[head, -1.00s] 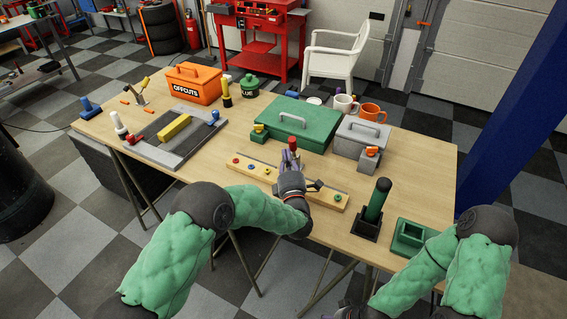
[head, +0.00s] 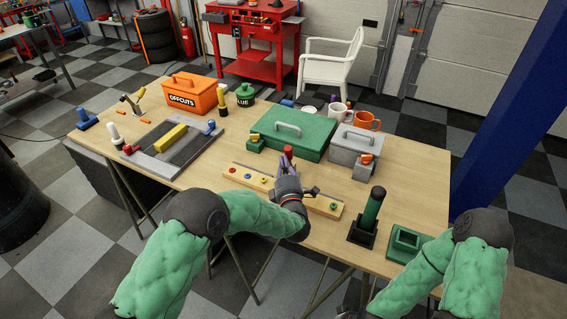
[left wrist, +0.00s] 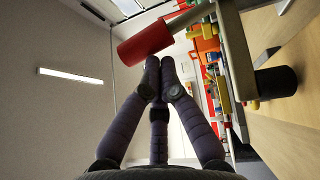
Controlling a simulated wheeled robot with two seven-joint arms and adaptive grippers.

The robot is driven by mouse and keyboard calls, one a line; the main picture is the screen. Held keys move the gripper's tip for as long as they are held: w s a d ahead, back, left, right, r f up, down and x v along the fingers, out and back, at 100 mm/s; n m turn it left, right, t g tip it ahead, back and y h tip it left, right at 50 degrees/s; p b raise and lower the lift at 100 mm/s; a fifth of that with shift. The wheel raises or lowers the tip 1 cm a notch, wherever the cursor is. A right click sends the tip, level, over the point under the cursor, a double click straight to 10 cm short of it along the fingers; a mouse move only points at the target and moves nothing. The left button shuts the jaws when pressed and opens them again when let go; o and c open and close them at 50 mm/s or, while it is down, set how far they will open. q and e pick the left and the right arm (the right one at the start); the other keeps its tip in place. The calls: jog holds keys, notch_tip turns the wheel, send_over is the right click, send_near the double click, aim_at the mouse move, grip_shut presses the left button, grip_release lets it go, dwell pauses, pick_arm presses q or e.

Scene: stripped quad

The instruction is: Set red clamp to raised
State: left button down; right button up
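The red clamp's red handle (head: 287,150) stands up at the far side of the wooden strip (head: 325,205) with coloured buttons, near the table's front. In the left wrist view the red grip (left wrist: 146,42) sits on a grey lever and points away from the table top; a black tip (left wrist: 276,82) shows on the clamp. My left gripper (head: 287,166) is right at the clamp. In the left wrist view its finger tips (left wrist: 160,66) are together, just beside the red grip, with nothing seen between them. My right gripper is out of view at the bottom edge.
A green case (head: 310,143) and a grey case (head: 345,145) stand behind the clamp. A green cylinder in a black holder (head: 362,237) and a green block (head: 408,240) are at right. A grey fixture (head: 150,165) with coloured handles is at left.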

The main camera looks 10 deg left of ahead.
aim_at(290, 151)
pick_arm(q)
jog(key=shift+w+d+r+m+g+p, duration=0.1)
jog(key=shift+w+r+m+g+p, duration=0.3)
jog(key=shift+p, duration=0.35)
jog(key=w+g+p, duration=0.1)
jog(key=p, duration=0.1)
jog(key=w+r+m+g+p, duration=0.1)
jog(key=p, duration=0.2)
jog(key=w+d+r+m+g+h+p, duration=0.1)
jog(key=p, duration=0.2)
jog(key=shift+g, duration=0.3)
jog(key=shift+w+d+f+m+g+p, duration=0.3)
jog(key=shift+w+g+p, duration=0.5)
jog(key=shift+p, duration=1.05)
jog(key=shift+w+d+f+m+g+p, duration=0.25)
jog(key=shift+w+g+p, duration=0.55)
jog(key=shift+p, duration=1.1)
jog(key=shift+w+d+f+m+g+p, duration=0.2)
jog(key=shift+w+m+g+p, duration=0.3)
jog(key=shift+w+p, duration=0.95)
jog(key=shift+s+p, duration=0.35)
jog(key=shift+p, duration=0.1)
jog(key=shift+a, duration=0.1)
